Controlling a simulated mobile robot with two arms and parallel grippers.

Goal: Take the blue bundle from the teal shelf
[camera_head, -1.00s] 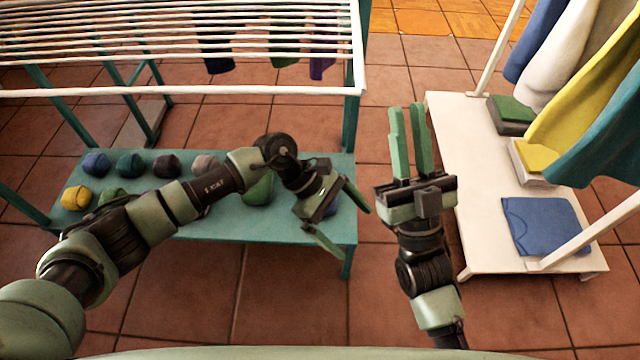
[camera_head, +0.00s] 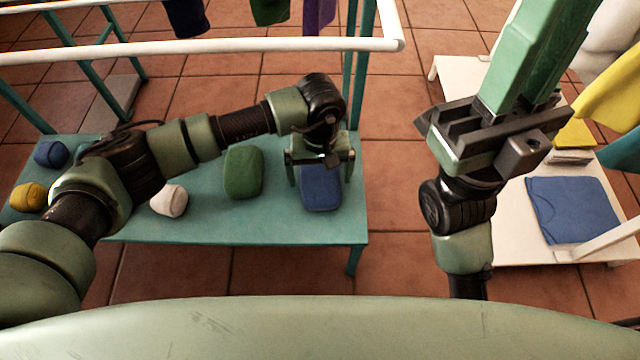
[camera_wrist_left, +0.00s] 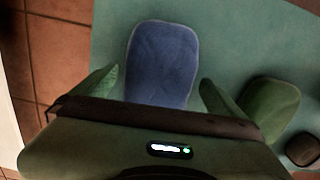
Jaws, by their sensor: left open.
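The blue bundle (camera_head: 320,192) lies on the teal shelf (camera_head: 270,225) near its right end. In the left wrist view the blue bundle (camera_wrist_left: 161,62) lies between the two fingers. My left gripper (camera_head: 320,172) points down over the bundle and is open, one finger on each side. In the left wrist view there is a gap between each finger and the bundle, and its near end is hidden by the gripper body. My right gripper (camera_head: 535,50) is raised at the right, away from the shelf; its fingertips run out of the top of the picture.
A green bundle (camera_head: 243,172) lies just left of the blue one. A white bundle (camera_head: 169,200), a yellow one (camera_head: 28,196) and a dark blue one (camera_head: 51,153) lie further left. White rack rails (camera_head: 200,46) cross above. A white stand (camera_head: 515,215) holds folded blue cloth (camera_head: 574,209).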

